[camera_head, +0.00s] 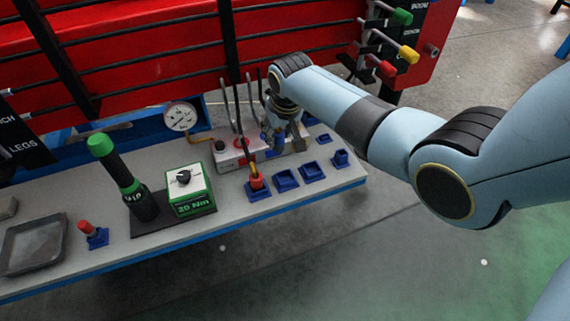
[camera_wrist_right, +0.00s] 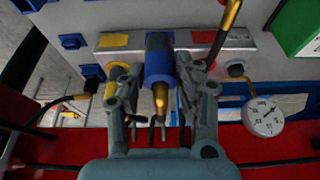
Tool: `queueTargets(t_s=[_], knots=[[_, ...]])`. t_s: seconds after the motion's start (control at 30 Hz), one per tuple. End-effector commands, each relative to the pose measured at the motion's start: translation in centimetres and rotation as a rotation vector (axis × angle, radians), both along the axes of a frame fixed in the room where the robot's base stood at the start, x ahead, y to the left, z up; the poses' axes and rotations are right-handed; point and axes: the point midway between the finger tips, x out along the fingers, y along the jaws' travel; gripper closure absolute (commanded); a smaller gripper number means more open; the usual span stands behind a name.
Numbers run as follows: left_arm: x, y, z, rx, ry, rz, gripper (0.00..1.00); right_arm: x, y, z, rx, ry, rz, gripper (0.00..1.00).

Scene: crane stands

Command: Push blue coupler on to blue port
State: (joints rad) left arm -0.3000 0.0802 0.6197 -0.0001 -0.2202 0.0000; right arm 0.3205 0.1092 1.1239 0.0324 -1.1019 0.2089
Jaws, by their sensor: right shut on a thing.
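The blue coupler (camera_wrist_right: 158,62), with a brass-coloured stem, sits between the fingers of my right gripper (camera_wrist_right: 161,78) in the right wrist view. The gripper is shut on it. In the head view my right gripper (camera_head: 281,137) reaches down over the grey port block (camera_head: 231,160) on the bench, and the coupler is mostly covered. The block also shows in the right wrist view (camera_wrist_right: 117,52), where the coupler overlaps its middle. The blue port is hidden behind the coupler, so I cannot tell whether they touch. My left gripper is out of view.
A red-topped coupler (camera_head: 257,180) stands in a blue holder in front of the block. Blue trays (camera_head: 286,180), a pressure gauge (camera_head: 181,116), a green torque box (camera_head: 190,190) and a green-handled tool (camera_head: 124,178) share the bench. Hoses rise behind the block.

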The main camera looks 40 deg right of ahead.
Motion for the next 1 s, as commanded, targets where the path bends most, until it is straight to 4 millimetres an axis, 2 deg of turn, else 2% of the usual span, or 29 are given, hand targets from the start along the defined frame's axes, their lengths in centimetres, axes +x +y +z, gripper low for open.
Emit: queueTargets(t_s=[0.03, 0.2, 0.47, 0.53, 0.7, 0.83, 1.0], knots=[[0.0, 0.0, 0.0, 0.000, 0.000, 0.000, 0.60, 1.3, -0.3, 1.0, -0.001, -0.004, -0.001, 1.00], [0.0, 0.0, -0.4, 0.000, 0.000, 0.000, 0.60, 4.8, -1.2, 3.6, 0.000, -0.004, -0.002, 1.00], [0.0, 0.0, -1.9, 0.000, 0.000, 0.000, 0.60, 8.9, -2.2, 6.5, 0.001, -0.004, -0.002, 1.00], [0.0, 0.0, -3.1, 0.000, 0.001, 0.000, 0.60, 8.6, -2.1, 4.5, 0.001, 0.004, -0.001, 1.00], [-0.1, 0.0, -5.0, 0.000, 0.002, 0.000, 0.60, 8.6, -2.1, 2.0, 0.001, 0.001, -0.001, 1.00], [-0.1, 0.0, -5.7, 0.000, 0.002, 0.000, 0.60, 8.6, -2.1, 0.9, 0.000, 0.000, -0.001, 1.00], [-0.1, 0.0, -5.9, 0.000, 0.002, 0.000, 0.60, 8.6, -2.1, 0.6, 0.000, -0.001, -0.001, 1.00]])
